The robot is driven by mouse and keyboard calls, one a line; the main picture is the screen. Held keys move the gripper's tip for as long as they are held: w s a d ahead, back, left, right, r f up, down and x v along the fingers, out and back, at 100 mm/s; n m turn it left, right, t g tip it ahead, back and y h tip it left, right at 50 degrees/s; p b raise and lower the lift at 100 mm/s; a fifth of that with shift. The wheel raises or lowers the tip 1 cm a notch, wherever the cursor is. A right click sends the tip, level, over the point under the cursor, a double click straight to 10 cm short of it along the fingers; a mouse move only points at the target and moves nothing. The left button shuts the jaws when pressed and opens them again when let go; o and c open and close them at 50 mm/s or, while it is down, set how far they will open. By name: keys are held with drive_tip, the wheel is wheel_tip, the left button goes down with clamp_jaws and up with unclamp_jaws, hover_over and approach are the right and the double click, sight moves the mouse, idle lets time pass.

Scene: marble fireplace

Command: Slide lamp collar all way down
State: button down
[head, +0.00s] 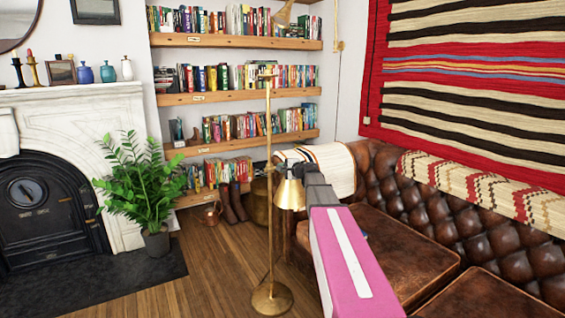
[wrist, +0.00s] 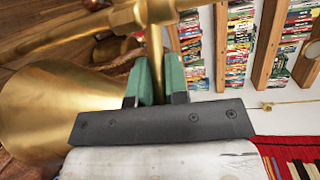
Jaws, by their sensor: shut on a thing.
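The brass floor lamp's upright pole (head: 269,120) stands on a round base (head: 271,299). Its cone shade (head: 290,194) hangs beside the pole, below mid-height and well above the base. The shade fills the left of the wrist view (wrist: 40,115). The collar (wrist: 160,11) sits around the pole at the top of the wrist view; in the head view it is too small to make out clearly. My gripper (wrist: 158,85) is shut, green fingertips either side of the short brass side arm (wrist: 155,62) that runs from the collar. In the head view my arm partly hides this place.
A brown leather sofa (head: 395,245) stands at the right, close to my arm. A potted plant (head: 140,180) and a fireplace (head: 60,170) are at the left. Bookshelves (head: 235,42) are behind. Wood floor (head: 215,265) is clear left of the base.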

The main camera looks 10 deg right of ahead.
drive_tip(key=shift+f, duration=0.35)
drive_tip(key=c, duration=1.1)
unclamp_jaws()
drive_tip(key=shift+c, duration=0.2)
drive_tip(key=v, duration=1)
drive_tip(key=shift+s+d, duration=0.2)
drive_tip(key=shift+s, duration=0.15)
drive_tip(key=shift+r, duration=0.15)
